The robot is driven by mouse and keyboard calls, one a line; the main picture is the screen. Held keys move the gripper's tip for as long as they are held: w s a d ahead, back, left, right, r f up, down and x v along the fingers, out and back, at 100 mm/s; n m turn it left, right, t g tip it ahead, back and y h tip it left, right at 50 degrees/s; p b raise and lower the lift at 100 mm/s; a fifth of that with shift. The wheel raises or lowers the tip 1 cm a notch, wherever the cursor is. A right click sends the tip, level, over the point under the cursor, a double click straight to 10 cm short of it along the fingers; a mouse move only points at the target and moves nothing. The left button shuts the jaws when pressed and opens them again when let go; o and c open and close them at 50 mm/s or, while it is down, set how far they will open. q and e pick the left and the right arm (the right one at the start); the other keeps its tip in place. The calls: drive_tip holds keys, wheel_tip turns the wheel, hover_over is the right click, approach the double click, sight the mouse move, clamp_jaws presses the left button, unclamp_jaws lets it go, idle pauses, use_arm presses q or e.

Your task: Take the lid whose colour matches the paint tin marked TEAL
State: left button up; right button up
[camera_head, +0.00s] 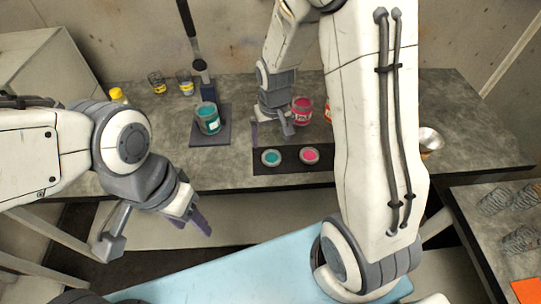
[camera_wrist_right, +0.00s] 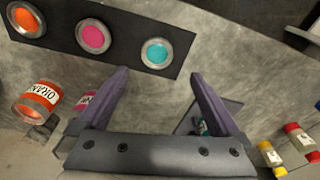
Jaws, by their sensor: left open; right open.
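Three lids lie on a dark strip (camera_head: 290,155): the teal lid (camera_head: 271,157), the pink lid (camera_head: 310,155) and, in the right wrist view, the orange lid (camera_wrist_right: 27,18). The teal lid (camera_wrist_right: 157,53) shows just beyond my right fingertips, not between them. My right gripper (camera_head: 270,133) is open and empty, behind the teal lid in the head view. The teal tin (camera_head: 208,118) stands to its left; its label is unreadable here. The pink tin (camera_head: 302,110) is close on its right. My left gripper (camera_head: 200,215) is empty in front of the bench.
The orange tin (camera_wrist_right: 38,102) is mostly hidden by my right arm in the head view. Small jars (camera_head: 158,82) and a yellow-capped bottle (camera_head: 117,95) stand at the bench's back left. A dark upright post (camera_head: 200,66) rises behind the teal tin.

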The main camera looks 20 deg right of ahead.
hover_over(271, 157)
drive_tip(key=s, duration=0.1)
drive_tip(key=f, duration=0.4)
drive_tip(key=shift+a+f, duration=0.1)
drive_tip(key=shift+a, duration=0.1)
drive_tip(key=f, duration=0.1)
drive_tip(key=f+p, duration=0.1)
drive_tip(key=f, duration=0.1)
drive_tip(key=f+p, duration=0.1)
drive_tip(key=shift+w+d+f, duration=0.25)
drive_tip(key=shift+w, duration=0.1)
drive_tip(key=shift+f, duration=0.4)
drive_tip(key=c, duration=1.2)
drive_tip(key=shift+r, duration=0.1)
drive_tip(key=shift+c, duration=0.2)
